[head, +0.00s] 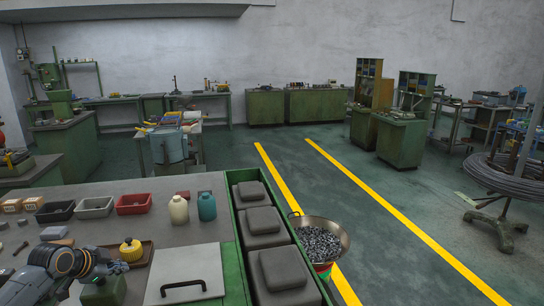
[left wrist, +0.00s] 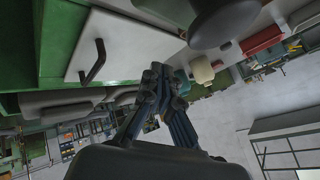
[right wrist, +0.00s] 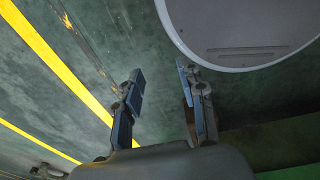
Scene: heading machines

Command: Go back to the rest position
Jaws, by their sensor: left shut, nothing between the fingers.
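My left gripper (head: 117,267) is low at the left in the head view, above the grey workbench top (head: 150,225), beside a yellow knobbed object (head: 131,250). In the left wrist view its fingers (left wrist: 160,78) are together with nothing between them. My right gripper is outside the head view. In the right wrist view its fingers (right wrist: 162,70) are spread apart and empty, over the green floor. A large round pale surface (right wrist: 240,25) shows close to its right finger; I cannot tell whether they touch.
A white board with a black handle (head: 186,275) lies on the bench. Bottles (head: 207,207) and small bins (head: 133,204) stand behind. A green trough with grey blocks (head: 263,220) and a pan of metal pieces (head: 320,243) are at the right. The yellow-lined aisle (head: 380,215) is clear.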

